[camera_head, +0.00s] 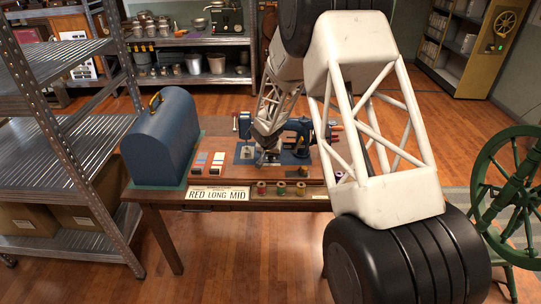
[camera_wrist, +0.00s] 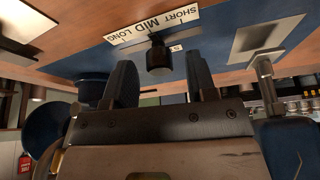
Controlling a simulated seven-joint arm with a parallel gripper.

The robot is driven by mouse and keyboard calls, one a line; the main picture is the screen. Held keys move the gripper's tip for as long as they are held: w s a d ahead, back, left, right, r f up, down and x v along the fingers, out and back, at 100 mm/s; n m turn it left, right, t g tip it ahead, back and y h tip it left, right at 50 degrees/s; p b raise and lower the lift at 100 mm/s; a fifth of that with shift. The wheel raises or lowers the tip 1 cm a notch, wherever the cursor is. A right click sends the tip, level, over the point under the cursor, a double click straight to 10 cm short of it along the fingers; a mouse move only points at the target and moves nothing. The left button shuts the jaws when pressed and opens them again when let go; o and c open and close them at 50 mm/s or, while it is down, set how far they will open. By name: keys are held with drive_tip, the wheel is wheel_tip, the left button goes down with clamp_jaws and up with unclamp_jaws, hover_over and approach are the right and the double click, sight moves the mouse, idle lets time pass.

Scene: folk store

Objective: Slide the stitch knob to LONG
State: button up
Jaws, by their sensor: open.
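The stitch knob (camera_wrist: 159,57) is a short black cylinder on a stem in the wrist view. It stands beside a white label (camera_wrist: 155,29) reading SHORT, MID, LONG, with its stem nearest MID. My gripper (camera_wrist: 161,58) is open, its two dark fingers on either side of the knob with visible gaps. In the head view my gripper (camera_head: 267,156) is at the blue sewing machine (camera_head: 301,127) on the table, and my arm hides part of the machine. The knob cannot be made out there. A card (camera_head: 219,195) on the table front reads RED LONG MID.
A blue domed case (camera_head: 160,138) stands on the table's left. Small colour-striped boxes (camera_head: 217,165) and thread spools (camera_head: 281,188) lie left of and in front of the machine. A metal shelf (camera_head: 75,130) is at left, a green spinning wheel (camera_head: 510,190) at right.

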drive_tip(key=shift+w+f, duration=0.1)
drive_tip(key=shift+f, duration=0.1)
clamp_jaws()
idle(0.3)
